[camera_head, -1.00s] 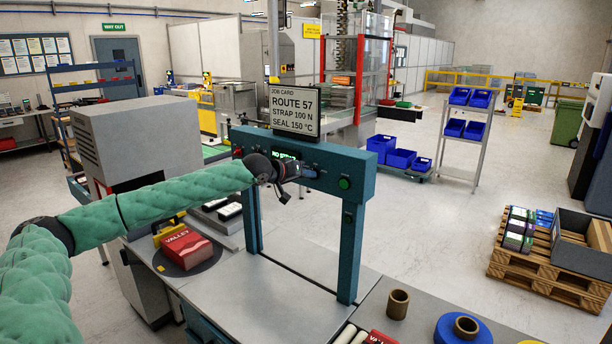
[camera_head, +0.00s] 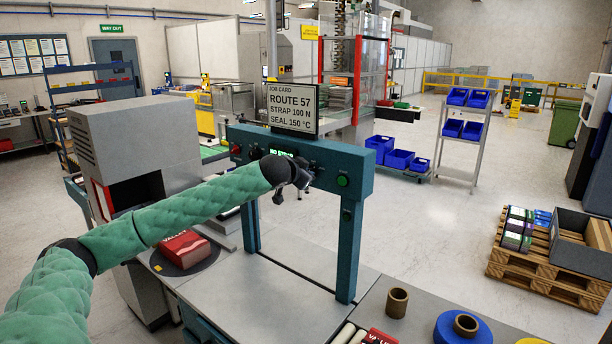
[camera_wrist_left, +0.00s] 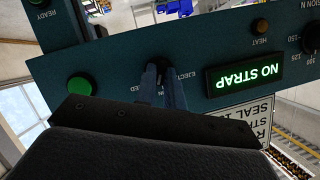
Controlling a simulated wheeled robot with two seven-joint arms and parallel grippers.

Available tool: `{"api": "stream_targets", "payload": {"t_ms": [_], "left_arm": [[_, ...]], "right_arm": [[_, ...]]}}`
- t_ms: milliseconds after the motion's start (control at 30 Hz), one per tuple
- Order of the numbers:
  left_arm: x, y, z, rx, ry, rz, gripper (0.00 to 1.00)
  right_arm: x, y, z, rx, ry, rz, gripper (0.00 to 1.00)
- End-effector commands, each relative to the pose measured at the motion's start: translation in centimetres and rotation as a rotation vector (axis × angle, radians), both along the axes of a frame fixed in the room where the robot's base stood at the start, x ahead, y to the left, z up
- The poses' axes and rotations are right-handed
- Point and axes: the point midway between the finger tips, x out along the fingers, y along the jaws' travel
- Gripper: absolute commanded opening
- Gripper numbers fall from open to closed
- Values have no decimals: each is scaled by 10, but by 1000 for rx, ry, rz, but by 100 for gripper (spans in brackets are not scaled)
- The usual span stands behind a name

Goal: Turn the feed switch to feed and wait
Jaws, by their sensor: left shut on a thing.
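The feed switch (camera_wrist_left: 160,66) is a dark knob on the teal machine front, between printed labels that read EJECT and, partly covered, FEED. My left gripper (camera_wrist_left: 164,84) is shut on it, one finger on each side. The knob is mostly hidden by the fingers, so I cannot tell its exact setting. In the head view my left gripper (camera_head: 302,178) is at the front of the teal arch (camera_head: 348,230), and the wrist hides the switch. A lit green display (camera_wrist_left: 243,72) reads NO STRAP. My right gripper is not in view.
A green button (camera_wrist_left: 78,86) sits beside the switch, and a HEAT lamp (camera_wrist_left: 260,28) is past the display. A job card (camera_head: 291,108) stands on the arch. A red pack (camera_head: 186,249) lies on the left. The table under the arch (camera_head: 270,295) is clear.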

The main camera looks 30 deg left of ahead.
Motion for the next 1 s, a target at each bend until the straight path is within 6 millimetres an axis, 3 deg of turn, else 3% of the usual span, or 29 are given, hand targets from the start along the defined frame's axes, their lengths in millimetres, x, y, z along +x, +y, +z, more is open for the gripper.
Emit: {"api": "stream_targets", "payload": {"t_ms": [267,500,667,1000], "left_arm": [[0,-3,-7,255,-15,-1,0],[0,-4,-8,437,-29,-2,0],[0,-4,-9,523,-36,-2,0],[0,-4,-8,610,-41,-1,0]], "right_arm": [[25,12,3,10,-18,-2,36],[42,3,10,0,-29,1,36],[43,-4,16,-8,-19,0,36],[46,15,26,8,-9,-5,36]]}}
